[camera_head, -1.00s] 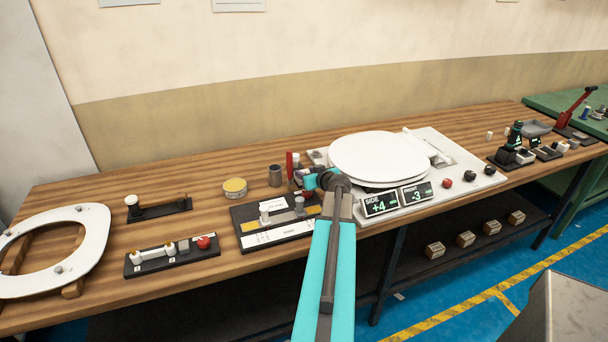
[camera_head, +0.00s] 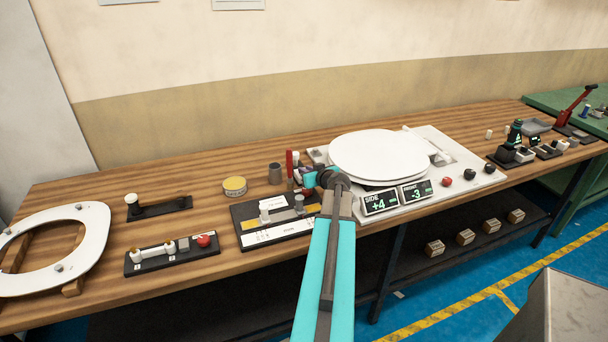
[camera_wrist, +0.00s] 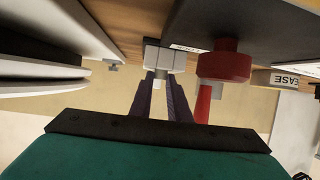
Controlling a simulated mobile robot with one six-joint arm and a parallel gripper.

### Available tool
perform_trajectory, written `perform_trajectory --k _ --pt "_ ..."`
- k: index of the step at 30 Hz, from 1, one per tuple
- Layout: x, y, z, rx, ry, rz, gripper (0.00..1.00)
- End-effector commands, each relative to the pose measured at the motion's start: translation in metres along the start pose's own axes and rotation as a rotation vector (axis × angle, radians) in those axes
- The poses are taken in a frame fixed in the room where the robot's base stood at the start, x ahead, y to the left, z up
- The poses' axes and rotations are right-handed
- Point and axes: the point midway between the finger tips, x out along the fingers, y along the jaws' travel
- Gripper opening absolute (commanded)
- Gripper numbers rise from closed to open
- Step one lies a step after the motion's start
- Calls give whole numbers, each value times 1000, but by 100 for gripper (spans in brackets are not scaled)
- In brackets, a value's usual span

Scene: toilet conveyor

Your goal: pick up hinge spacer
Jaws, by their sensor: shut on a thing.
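My gripper (camera_head: 304,167) is low beside the left edge of the white seat unit, its wrist partly hiding the spot in the head view. In the wrist view, its two dark purple fingers (camera_wrist: 161,88) are shut on a small pale grey-white block (camera_wrist: 166,57), which I take as the hinge spacer. The block's lower part shows between the fingertips. Whether it is clear of the surface under it, I cannot tell. In the head view the spacer is hard to make out among the small parts by the gripper.
The round white seat (camera_head: 378,155) is to the right, with displays (camera_head: 397,198) reading SIDE +4 and FRONT -3.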

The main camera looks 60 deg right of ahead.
Motion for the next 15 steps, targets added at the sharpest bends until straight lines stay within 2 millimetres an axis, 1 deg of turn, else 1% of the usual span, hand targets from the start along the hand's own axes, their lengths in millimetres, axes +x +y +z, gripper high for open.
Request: perform_trajectory --k 8,15 --pt "-1 0 -2 0 1 0 0" --pt "-7 0 -16 -1 2 0 0"
